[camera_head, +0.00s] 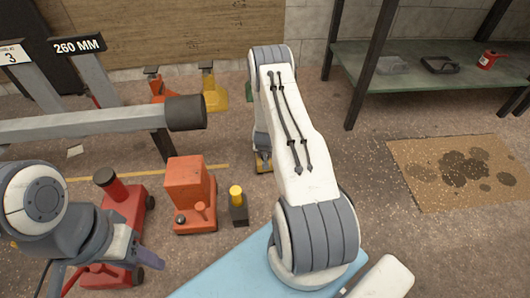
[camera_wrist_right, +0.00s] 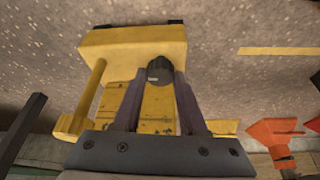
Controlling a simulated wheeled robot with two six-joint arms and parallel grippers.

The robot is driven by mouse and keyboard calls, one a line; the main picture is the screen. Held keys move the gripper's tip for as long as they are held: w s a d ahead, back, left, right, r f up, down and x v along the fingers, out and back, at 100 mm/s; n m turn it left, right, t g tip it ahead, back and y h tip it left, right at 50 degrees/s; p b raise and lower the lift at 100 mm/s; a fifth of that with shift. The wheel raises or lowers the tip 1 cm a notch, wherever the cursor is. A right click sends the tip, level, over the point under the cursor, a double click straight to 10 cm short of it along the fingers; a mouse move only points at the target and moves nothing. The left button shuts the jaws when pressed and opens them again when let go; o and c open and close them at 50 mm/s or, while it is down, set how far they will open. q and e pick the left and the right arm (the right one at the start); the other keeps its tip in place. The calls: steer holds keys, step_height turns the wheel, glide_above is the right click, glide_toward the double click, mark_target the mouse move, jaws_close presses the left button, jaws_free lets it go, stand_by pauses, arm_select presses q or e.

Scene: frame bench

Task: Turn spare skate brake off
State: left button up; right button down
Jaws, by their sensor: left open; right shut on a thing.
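In the right wrist view a yellow skate (camera_wrist_right: 135,45) stands on the floor, with a yellow post at its left side. A dark round knob (camera_wrist_right: 159,68) with a small light mark on its face sits on it. My right gripper (camera_wrist_right: 159,78) is shut on this knob, one finger on each side. In the head view only a little of the yellow skate (camera_head: 263,166) shows beyond my right arm, which hides the right gripper and knob. My left gripper (camera_head: 62,285) is open and empty at the lower left, close to a red jack.
Red machines (camera_head: 187,190) and a small dark block with a yellow top (camera_head: 238,205) stand left of my right arm. A grey beam (camera_head: 90,124) crosses the left side. A green shelf (camera_head: 430,75) and stained cardboard (camera_head: 460,172) are at right.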

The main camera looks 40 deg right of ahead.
steer(key=m+p, duration=0.3)
steer(key=shift+w+a+r+g+h+p, duration=0.1)
steer(key=shift+r+g+h+p, duration=0.2)
steer(key=shift+g+h, duration=0.1)
steer(key=m, duration=0.1)
steer(key=m+g, duration=0.1)
steer(key=shift+w+f+m+p, duration=0.1)
steer(key=shift+f+m+p, duration=0.2)
steer(key=shift+p, duration=0.1)
steer(key=m+g+b, duration=0.1)
steer(key=m, duration=0.2)
steer(key=shift+w+h, duration=0.15)
steer(key=shift+h, duration=0.25)
arm_select(q)
steer(key=shift+r+b, duration=0.9)
steer(key=shift+b, duration=0.3)
arm_select(e)
steer(key=m+g, duration=0.2)
steer(key=m, duration=0.3)
steer(key=shift+m, duration=0.4)
steer(key=shift+g, duration=0.3)
steer(key=shift+c, duration=2.2)
jaws_free()
